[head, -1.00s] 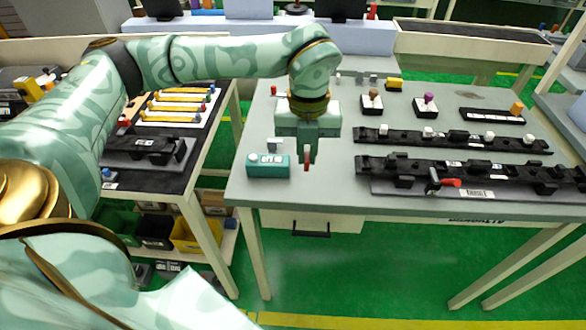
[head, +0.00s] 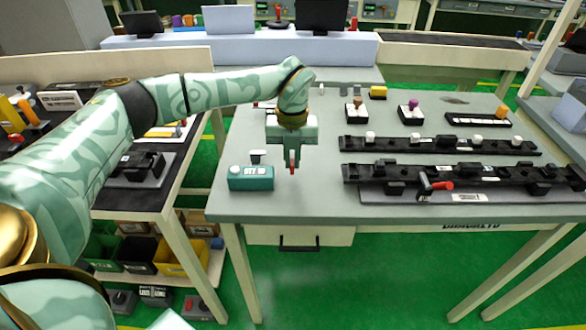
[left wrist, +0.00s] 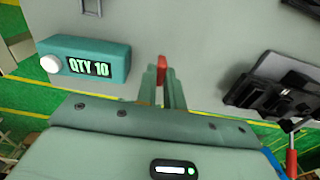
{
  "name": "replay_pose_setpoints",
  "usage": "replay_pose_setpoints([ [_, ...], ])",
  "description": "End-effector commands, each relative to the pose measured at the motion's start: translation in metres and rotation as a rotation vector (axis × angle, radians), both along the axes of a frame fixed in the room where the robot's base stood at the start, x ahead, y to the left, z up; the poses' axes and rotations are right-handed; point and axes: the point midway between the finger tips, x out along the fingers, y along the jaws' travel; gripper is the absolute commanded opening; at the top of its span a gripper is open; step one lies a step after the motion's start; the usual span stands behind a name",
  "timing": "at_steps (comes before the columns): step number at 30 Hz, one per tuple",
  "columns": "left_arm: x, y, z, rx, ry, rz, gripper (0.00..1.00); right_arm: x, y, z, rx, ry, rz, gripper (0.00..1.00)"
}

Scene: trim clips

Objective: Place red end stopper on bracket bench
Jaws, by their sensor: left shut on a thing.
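My left gripper (head: 291,163) is shut on the red end stopper (head: 292,166), a small red piece between the fingertips. In the left wrist view the red end stopper (left wrist: 162,68) shows at the tips of the gripper (left wrist: 162,78). It hangs over the front left part of the grey bracket bench (head: 320,205). I cannot tell whether the stopper touches the bench top. My right gripper is not in view.
A teal box (head: 250,178) reading "QTY 10" in the left wrist view stands left of the gripper. Black bracket rails (head: 460,172) lie to the right, with a red-handled clamp (head: 435,185). Bare bench top lies between them.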

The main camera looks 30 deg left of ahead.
Motion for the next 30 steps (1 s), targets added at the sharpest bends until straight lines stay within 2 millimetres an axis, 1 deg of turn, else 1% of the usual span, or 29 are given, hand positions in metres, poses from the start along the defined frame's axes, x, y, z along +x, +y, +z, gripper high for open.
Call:
replay_pose_setpoints([
  [1, -0.001, -0.001, -0.014, 0.000, 0.007, -0.002, 0.00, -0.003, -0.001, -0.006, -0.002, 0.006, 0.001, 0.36],
  [3, -0.002, -0.001, -0.026, 0.001, 0.008, -0.002, 0.00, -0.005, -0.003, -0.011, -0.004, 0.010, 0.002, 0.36],
  [4, -0.002, -0.001, -0.029, 0.001, 0.006, -0.002, 0.00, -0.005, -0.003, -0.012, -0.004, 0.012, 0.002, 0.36],
  [11, -0.001, -0.001, -0.027, 0.001, 0.003, -0.001, 0.00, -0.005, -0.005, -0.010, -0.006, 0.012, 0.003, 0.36],
  [15, -0.002, -0.001, -0.030, 0.000, 0.004, -0.001, 0.00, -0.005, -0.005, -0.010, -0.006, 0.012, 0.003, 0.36],
  [16, -0.002, -0.001, -0.030, 0.001, 0.003, -0.001, 0.15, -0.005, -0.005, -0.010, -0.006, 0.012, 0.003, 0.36],
  [18, -0.002, -0.001, -0.030, 0.001, 0.003, -0.001, 0.31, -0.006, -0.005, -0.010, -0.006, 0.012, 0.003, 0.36],
  [26, -0.002, -0.001, -0.030, 0.001, 0.003, -0.001, 0.31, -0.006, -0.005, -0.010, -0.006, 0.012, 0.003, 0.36],
  [28, -0.001, -0.001, -0.026, 0.000, 0.001, -0.001, 0.31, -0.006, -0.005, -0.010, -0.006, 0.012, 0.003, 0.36],
  [30, -0.001, -0.001, -0.017, 0.001, 0.001, -0.001, 0.31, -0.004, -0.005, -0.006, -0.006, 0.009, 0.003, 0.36],
])
